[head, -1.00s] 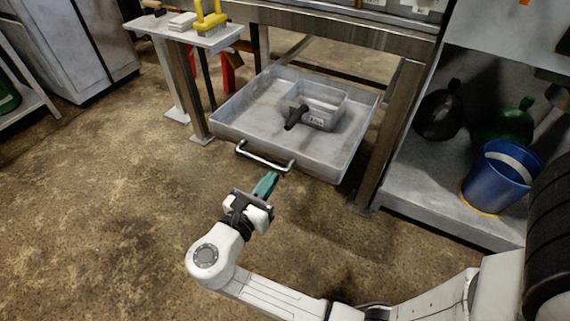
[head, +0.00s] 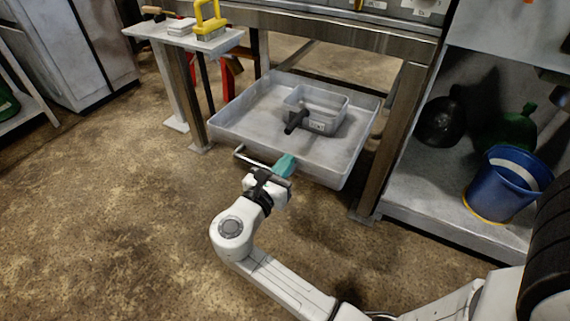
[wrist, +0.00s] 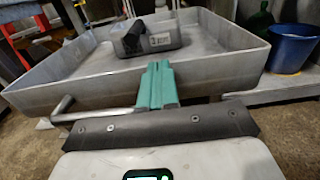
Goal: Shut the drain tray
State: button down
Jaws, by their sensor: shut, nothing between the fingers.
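The drain tray (head: 330,163) is a wide, shallow grey metal tray, pulled out towards me from under the steel bench. A bar handle (head: 246,158) runs along its front face, and in the wrist view it shows to the left of my fingers (wrist: 62,106). My gripper (head: 285,164) has teal fingers, shut and empty. They are at the tray's front wall near the right end of the handle, partly hiding it. In the wrist view the fingertips (wrist: 157,75) overlap the front wall (wrist: 105,92); I cannot tell whether they touch it.
A small grey bin (head: 330,108) with a dark-handled tool (head: 296,121) sits inside the tray. Bench legs (head: 392,140) flank the tray. A blue bucket (head: 500,185) stands on a low shelf at right. A side table (head: 190,38) is at left; the floor in front is open.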

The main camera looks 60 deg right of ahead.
jog(key=shift+d+r+p, duration=0.15)
jog(key=shift+d+p, duration=0.25)
jog(key=shift+d, duration=0.25)
jog(key=p, duration=0.4)
send_near(335, 98)
jog(key=d+b, duration=0.5)
jog(key=d, duration=0.7)
jog(key=shift+w+d+b, duration=0.15)
jog(key=shift+b, duration=0.2)
jog(key=shift+d, duration=0.5)
jog(key=shift+w+r, duration=0.1)
jog(key=shift+d+r, duration=0.1)
